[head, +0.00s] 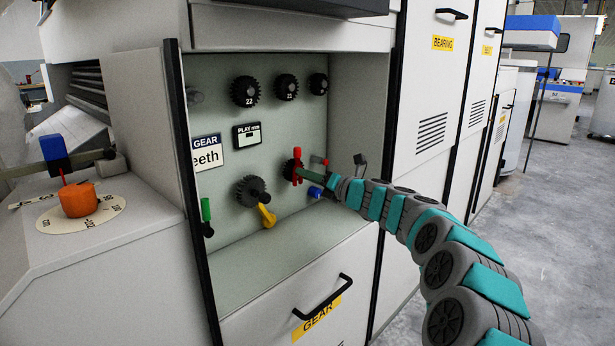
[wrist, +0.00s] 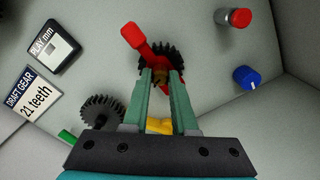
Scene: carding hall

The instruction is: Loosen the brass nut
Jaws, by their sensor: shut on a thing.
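A red lever (wrist: 134,38) sticks up to the left beside the fingertips, and more red shows near the nut. In the head view my gripper (head: 303,173) reaches into the recess of the machine at the red lever (head: 297,158); the nut cannot be made out there.
A larger gear (head: 250,190) with a yellow lever (head: 267,216) sits left of my gripper. A green lever (head: 206,211) is farther left. A blue knob (wrist: 246,77) and a red-capped post (wrist: 236,18) lie to the right in the wrist view. Spare gears (head: 245,91) hang above.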

